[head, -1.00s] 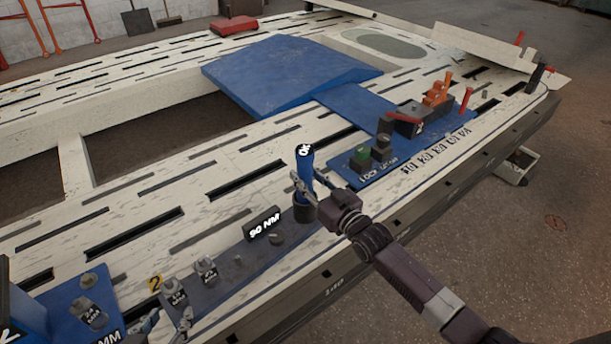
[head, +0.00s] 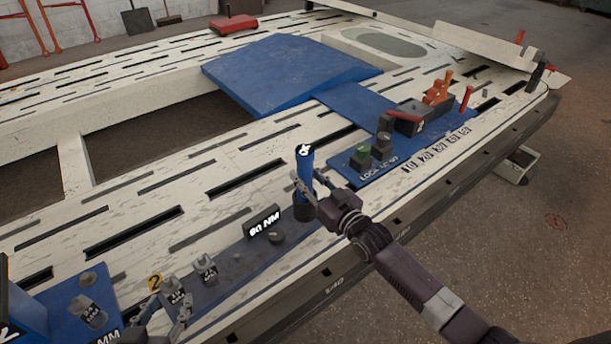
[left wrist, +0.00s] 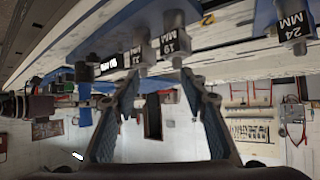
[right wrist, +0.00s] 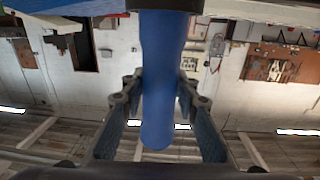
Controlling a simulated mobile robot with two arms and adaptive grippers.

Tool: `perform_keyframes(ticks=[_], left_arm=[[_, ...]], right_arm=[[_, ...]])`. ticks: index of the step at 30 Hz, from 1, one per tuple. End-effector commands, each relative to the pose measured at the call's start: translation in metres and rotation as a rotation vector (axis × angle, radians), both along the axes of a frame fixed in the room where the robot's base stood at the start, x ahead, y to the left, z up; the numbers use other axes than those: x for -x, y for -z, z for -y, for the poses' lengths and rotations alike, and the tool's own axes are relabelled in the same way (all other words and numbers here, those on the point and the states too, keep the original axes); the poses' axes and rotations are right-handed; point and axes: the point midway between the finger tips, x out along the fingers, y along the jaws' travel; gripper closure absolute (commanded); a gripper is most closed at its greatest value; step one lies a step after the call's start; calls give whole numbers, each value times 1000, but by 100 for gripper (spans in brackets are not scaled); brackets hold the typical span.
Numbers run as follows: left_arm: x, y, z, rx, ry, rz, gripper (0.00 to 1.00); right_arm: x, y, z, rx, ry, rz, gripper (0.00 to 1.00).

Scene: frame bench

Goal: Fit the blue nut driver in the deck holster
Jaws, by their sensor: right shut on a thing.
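The blue nut driver (head: 305,168) stands nearly upright near the front edge of the deck, with a white mark on its dark top. Its lower end meets the dark round deck holster (head: 304,212); how deep it sits is hidden. My right gripper (head: 308,188) is shut on the driver's handle, coming from the right. In the right wrist view the blue handle (right wrist: 158,90) runs between the fingers. My left gripper (head: 168,312) is at the lower left by the sockets. In the left wrist view it (left wrist: 160,78) is open and empty.
A "90 NM" block (head: 264,224) stands just left of the holster. Several metal sockets (head: 205,268) stand on the blue strip further left. A blue panel with a green-topped post (head: 361,157) and an orange item (head: 438,90) lies to the right.

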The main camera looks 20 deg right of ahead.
Motion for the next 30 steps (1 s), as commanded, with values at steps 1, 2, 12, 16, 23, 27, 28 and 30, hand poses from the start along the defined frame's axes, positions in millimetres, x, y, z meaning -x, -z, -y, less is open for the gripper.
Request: perform_keyframes(ticks=[1, 2, 12, 16, 23, 27, 28, 30], left_arm=[[-1, -1, 0, 1, 0, 5, 60], [-1, -1, 1, 2, 1, 8, 60], [-6, -7, 3, 10, 3, 40, 60], [-8, -10, 3, 12, 3, 53, 60], [-10, -14, 5, 18, 5, 73, 60], [-12, -17, 5, 21, 6, 87, 60], [-13, -17, 6, 21, 6, 90, 60], [-13, -18, 6, 23, 7, 95, 60]], right_arm=[[-1, -4, 0, -3, 0, 10, 100], [-1, -4, 0, -3, 0, 10, 100], [-1, -2, 0, -3, 0, 10, 100], [-1, -1, 0, -3, 0, 10, 100], [-1, 0, 0, -3, 0, 10, 100], [-1, 1, 0, -3, 0, 10, 100], [-1, 1, 0, -3, 0, 10, 100], [-1, 2, 0, -3, 0, 10, 100]])
